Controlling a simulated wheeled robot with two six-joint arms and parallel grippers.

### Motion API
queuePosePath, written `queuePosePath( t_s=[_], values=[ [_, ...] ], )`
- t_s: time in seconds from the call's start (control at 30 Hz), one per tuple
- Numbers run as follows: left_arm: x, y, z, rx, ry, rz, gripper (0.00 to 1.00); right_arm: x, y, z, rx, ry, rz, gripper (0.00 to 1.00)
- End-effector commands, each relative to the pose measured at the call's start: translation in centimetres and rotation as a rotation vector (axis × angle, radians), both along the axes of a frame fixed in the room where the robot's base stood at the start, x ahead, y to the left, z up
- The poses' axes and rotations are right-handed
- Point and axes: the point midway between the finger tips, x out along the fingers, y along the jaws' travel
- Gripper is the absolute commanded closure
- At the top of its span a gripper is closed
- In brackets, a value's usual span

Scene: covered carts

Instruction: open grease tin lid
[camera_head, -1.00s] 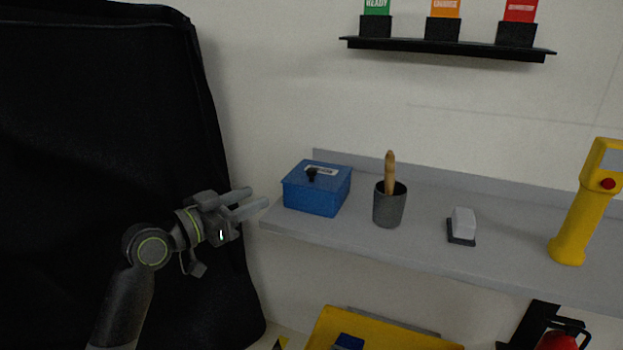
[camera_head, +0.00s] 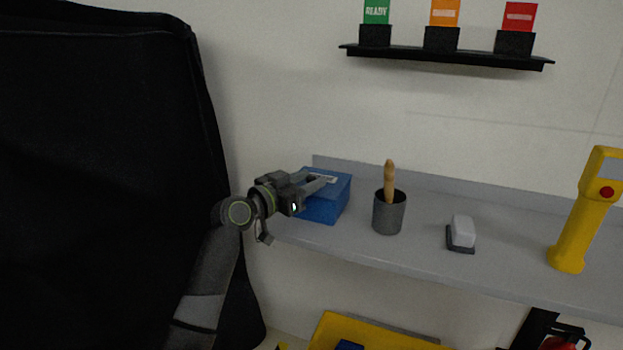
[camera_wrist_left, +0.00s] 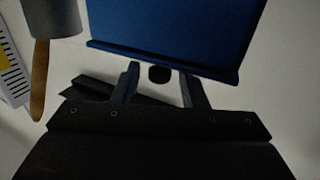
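The blue grease tin (camera_head: 325,209) stands at the left end of the grey shelf, its lid down. My left gripper (camera_head: 318,181) is over the tin's lid in the head view and hides much of its left side. In the left wrist view the gripper (camera_wrist_left: 159,80) is open, with one finger on each side of the small black knob (camera_wrist_left: 158,74). Gaps show between the knob and both fingers. The blue tin (camera_wrist_left: 170,25) fills the top of that view. My right gripper is not in view.
On the shelf (camera_head: 420,255), a grey cup (camera_head: 389,217) with a wooden-handled tool (camera_head: 389,176) stands right of the tin. Farther right are a white-and-dark block (camera_head: 462,232) and a yellow device (camera_head: 580,225). A black cover (camera_head: 100,180) hangs at left.

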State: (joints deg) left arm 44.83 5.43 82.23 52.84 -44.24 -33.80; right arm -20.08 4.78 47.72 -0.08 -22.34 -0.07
Motion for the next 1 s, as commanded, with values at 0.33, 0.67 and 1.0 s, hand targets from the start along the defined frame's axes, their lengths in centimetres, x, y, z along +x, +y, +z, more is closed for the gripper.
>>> queuePosePath(
  t_s=[0.33, 0.67, 1.0],
  values=[
    [1.10, -1.03, 0.00, 0.000, 0.000, -0.001, 0.61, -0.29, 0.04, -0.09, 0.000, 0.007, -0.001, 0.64],
    [1.09, -1.01, -0.01, 0.000, 0.000, -0.001, 0.79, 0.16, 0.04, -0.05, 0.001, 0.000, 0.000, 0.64],
    [1.08, -0.99, -0.03, 0.001, 0.001, -0.001, 1.00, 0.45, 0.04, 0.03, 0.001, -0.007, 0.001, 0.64]
  ],
)
